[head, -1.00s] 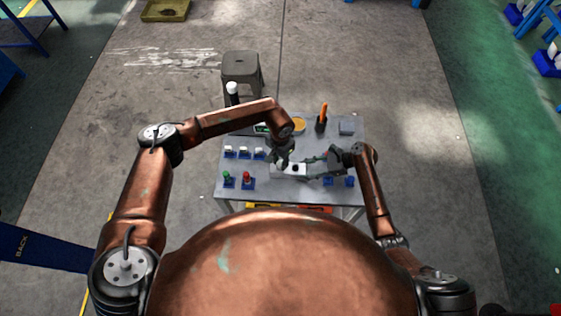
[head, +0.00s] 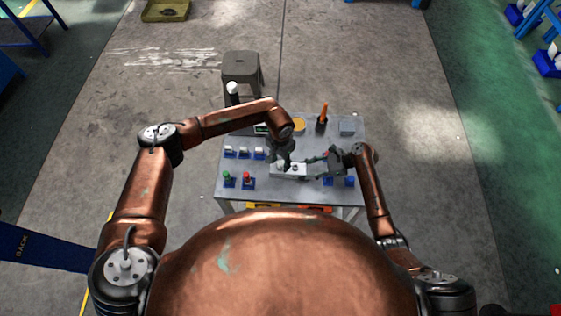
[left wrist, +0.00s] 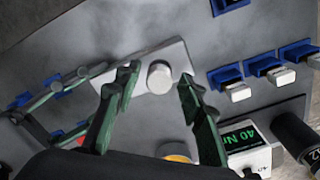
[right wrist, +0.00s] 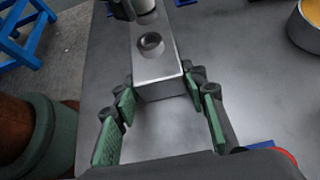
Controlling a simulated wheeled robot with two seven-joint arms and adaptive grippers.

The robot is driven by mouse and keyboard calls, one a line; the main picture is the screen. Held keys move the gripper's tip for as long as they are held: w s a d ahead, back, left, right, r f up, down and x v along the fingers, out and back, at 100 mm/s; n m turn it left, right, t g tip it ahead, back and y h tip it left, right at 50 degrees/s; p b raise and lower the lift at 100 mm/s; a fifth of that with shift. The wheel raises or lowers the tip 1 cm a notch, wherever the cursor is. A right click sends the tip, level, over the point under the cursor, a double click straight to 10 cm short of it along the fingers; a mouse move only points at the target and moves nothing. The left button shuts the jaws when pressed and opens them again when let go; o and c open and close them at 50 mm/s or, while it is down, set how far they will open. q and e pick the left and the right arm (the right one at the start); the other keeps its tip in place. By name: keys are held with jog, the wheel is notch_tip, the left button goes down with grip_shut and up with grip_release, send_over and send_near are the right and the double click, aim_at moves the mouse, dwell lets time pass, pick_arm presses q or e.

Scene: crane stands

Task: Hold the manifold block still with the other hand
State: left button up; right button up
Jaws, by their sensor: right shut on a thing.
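The manifold block (head: 281,172), a pale grey bar, lies on the grey table (head: 225,190). The right wrist view shows an open hole in the block (right wrist: 158,65). A round metal cap (left wrist: 160,77) stands on top of the block. My right gripper (right wrist: 159,78) is shut on the block's near end in the right wrist view, one finger on each side; it also shows in the head view (head: 310,160). My left gripper (left wrist: 160,75) is open, its fingers on either side of the cap with gaps. In the head view it hides part of the block.
White pieces in blue holders (head: 244,153) stand left of the block. Green (head: 228,179) and red (head: 248,179) knobs stand at the front left. A display reading 40 (left wrist: 243,140), a yellow dish (head: 299,125), and an orange-handled tool (head: 323,112) stand at the back.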

pick_arm(q)
jog(key=n, duration=0.3)
jog(key=shift+n, duration=0.4)
jog(key=n, duration=0.3)
jog(key=shift+n, duration=0.4)
jog(key=n, duration=0.6)
jog(key=shift+d, duration=0.1)
jog(key=n, duration=1.2)
jog(key=shift+c, duration=0.4)
grip_shut()
jog(key=m, duration=0.5)
jog(key=shift+w, duration=0.1)
